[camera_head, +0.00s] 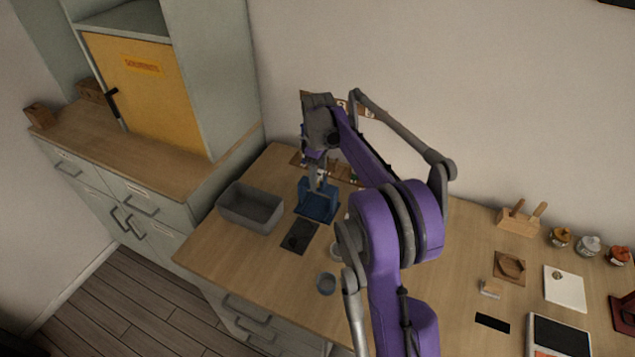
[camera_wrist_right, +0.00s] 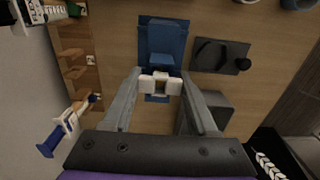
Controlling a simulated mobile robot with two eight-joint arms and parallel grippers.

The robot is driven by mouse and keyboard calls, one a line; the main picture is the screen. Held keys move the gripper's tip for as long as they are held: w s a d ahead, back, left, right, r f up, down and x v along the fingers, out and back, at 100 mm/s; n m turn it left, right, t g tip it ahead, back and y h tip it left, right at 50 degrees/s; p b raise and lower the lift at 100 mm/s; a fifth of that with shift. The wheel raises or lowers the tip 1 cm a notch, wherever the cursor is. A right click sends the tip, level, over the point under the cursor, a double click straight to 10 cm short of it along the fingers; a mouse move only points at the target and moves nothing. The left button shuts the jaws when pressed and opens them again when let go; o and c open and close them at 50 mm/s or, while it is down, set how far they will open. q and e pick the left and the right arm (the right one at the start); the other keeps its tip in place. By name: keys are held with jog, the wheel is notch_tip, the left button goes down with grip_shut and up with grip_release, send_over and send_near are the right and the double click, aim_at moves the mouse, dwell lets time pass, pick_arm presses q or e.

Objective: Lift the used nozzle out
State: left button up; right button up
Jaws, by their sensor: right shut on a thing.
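My right gripper (camera_wrist_right: 160,85) is shut on the used nozzle (camera_wrist_right: 160,81), a small pale piece mostly hidden between its light fingertips. In the head view the right gripper (camera_head: 318,178) points down at the blue stand (camera_head: 317,207), partly hidden by my own arm. The blue stand also shows in the right wrist view (camera_wrist_right: 163,37), just beyond the fingertips. I cannot tell whether the nozzle still touches the stand. My left gripper is in neither view.
A grey bin (camera_head: 250,207) stands left of the stand. A dark mat (camera_head: 300,236) with a dark tool lies in front, and a small blue-grey cup (camera_head: 326,284) stands nearer the front edge. A wooden rack (camera_wrist_right: 80,62) is close beside the gripper. Bare tabletop lies at front left.

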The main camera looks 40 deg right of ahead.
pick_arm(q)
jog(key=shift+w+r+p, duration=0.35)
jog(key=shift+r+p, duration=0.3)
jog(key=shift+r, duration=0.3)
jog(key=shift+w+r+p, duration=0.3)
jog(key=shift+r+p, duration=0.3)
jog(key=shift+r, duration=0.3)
pick_arm(e)
jog(key=shift+r, duration=2.75)
